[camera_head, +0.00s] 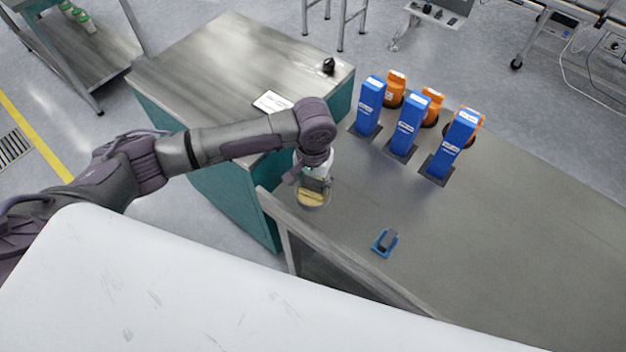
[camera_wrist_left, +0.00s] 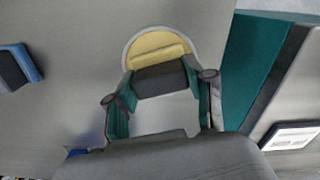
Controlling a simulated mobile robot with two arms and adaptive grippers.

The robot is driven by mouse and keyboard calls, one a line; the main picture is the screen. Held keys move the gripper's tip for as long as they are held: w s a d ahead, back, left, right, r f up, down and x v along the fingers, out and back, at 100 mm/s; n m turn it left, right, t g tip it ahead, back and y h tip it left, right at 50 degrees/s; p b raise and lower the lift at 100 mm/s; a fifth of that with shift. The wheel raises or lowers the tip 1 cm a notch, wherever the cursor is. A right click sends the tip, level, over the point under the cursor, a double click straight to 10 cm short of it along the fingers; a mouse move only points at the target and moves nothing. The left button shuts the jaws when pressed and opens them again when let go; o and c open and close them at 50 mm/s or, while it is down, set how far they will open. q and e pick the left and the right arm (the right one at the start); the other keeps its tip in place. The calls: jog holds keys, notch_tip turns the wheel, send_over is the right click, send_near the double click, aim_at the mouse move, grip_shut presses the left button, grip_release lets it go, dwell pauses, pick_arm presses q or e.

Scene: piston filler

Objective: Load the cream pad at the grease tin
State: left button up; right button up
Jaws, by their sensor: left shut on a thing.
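My left gripper (camera_head: 316,183) is shut on a dark grey block, the grip of the cream pad (camera_wrist_left: 160,80). A pale yellow strip (camera_wrist_left: 158,55) shows along the block's far edge in the left wrist view; it seems to be the pad's face. The round grease tin (camera_head: 313,205), with yellow grease inside, stands on the grey bench near its left edge. It also shows in the left wrist view (camera_wrist_left: 130,47). The pad is over or in the tin; I cannot tell whether it touches the grease. My right gripper is not in view.
A blue holder with a dark block (camera_head: 386,241) lies on the grey bench (camera_head: 520,250). Several blue (camera_head: 409,124) and orange (camera_head: 396,88) upright units stand behind. A teal cabinet (camera_head: 222,195) with a steel top adjoins at left, carrying a tablet (camera_head: 272,101).

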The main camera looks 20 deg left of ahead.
aim_at(313, 181)
pick_arm(q)
jog(key=shift+s+f+p, duration=0.2)
jog(key=shift+f+p, duration=0.05)
jog(key=shift+p, duration=0.2)
dwell(1.6)
jog(key=r+p, duration=0.3)
jog(key=p, duration=0.1)
jog(key=r+p, duration=0.4)
jog(key=p, duration=0.1)
jog(key=shift+w+r, duration=0.2)
jog(key=shift+r, duration=0.05)
jog(key=shift+f, duration=0.1)
dwell(0.8)
